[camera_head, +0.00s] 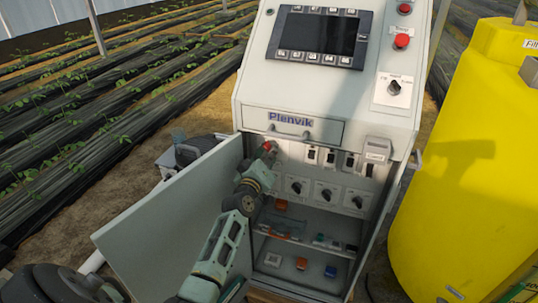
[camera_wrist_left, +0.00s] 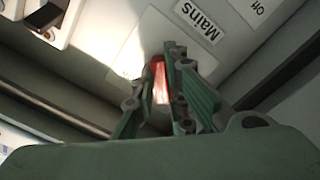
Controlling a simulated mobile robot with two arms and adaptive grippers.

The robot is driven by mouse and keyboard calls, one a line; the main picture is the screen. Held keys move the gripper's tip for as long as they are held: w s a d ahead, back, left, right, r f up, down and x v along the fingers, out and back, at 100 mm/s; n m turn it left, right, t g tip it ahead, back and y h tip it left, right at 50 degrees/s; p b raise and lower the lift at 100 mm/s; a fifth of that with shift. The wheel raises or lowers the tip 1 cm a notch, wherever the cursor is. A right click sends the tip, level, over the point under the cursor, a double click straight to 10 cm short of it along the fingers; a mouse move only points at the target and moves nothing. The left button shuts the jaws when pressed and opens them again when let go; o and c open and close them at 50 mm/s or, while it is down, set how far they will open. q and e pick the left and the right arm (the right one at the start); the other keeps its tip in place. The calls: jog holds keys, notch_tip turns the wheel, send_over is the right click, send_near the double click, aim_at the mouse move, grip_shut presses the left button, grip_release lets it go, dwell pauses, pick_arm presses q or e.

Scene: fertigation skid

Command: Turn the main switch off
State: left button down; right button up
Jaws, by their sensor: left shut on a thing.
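The main switch shows as a red handle (camera_wrist_left: 159,82) on a pale plate in the left wrist view, beside a label reading "Mains" (camera_wrist_left: 197,24). In the head view the red of the switch (camera_head: 267,146) shows at the upper left inside the open cabinet (camera_head: 239,110). My left gripper (camera_head: 266,157) reaches into the cabinet, its fingers at the switch. In the left wrist view its green fingers (camera_wrist_left: 157,92) are shut on the red handle, one on each side. The fingers hide part of the handle and plate. My right gripper is not in view.
The cabinet door (camera_head: 165,225) stands open to the left, close to my left arm. Several small switches and black rotary knobs (camera_head: 326,194) are right of the gripper. A shelf (camera_head: 300,243) with small parts lies below. A yellow tank (camera_head: 465,170) stands at right.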

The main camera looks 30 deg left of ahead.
pick_arm(q)
jog(key=shift+n, duration=0.3)
jog(key=c, duration=1.8)
grip_release()
jog(key=shift+o, duration=0.2)
jog(key=v, duration=1.2)
